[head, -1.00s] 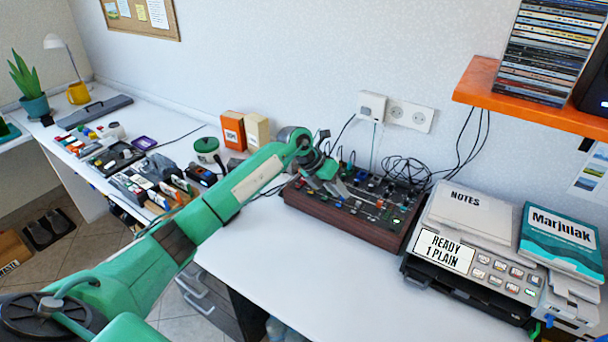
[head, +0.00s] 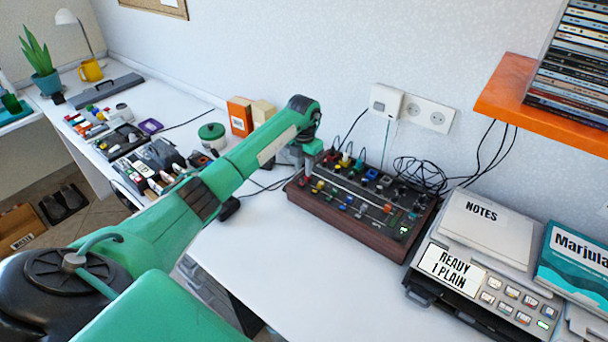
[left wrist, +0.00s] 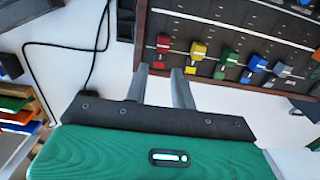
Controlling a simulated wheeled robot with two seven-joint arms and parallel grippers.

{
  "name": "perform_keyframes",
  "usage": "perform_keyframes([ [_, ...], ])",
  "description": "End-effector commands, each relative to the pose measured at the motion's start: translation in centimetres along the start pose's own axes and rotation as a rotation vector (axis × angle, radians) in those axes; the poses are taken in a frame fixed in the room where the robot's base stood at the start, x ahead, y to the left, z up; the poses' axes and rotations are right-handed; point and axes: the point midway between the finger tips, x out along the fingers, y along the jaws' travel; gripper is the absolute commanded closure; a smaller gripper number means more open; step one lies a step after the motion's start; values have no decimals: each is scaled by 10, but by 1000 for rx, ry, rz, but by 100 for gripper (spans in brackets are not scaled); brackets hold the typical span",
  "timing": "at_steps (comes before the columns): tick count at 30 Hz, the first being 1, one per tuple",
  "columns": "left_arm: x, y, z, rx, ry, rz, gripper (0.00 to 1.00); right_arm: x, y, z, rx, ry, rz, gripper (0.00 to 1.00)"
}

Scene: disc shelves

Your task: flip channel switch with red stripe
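A mixer with dark wooden sides (head: 345,224) sits on the white desk. Its panel carries rows of small coloured controls. In the left wrist view, a red cap (left wrist: 163,43), a yellow cap (left wrist: 197,50), a green cap (left wrist: 228,60) and a blue cap (left wrist: 256,64) stand in a row. In the head view, my left gripper (head: 307,162) is at the mixer's left end, partly hidden.
A printer (head: 462,268) with notes on top stands right of the mixer. An orange shelf (head: 508,92) with stacked discs overhangs at the right. Black cables (head: 425,172) lie behind the mixer. Small boxes and a green-lidded jar (head: 211,131) are to the left. The front desk is clear.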

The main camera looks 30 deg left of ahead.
Motion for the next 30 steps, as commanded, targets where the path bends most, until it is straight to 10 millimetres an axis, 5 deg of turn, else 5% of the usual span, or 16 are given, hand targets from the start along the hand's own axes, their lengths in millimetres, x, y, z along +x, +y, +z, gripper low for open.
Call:
perform_keyframes([
  [9,43,0,0,-1,1,0,75,-4,0,9,-1,-5,0,64],
  [20,48,0,0,0,-1,0,75,-3,0,9,-1,-6,-1,64],
  [24,48,0,0,0,-1,0,100,-3,-1,8,-1,-6,-1,64],
  [30,48,1,0,0,-12,2,100,-3,-1,8,-1,-5,-1,64],
])
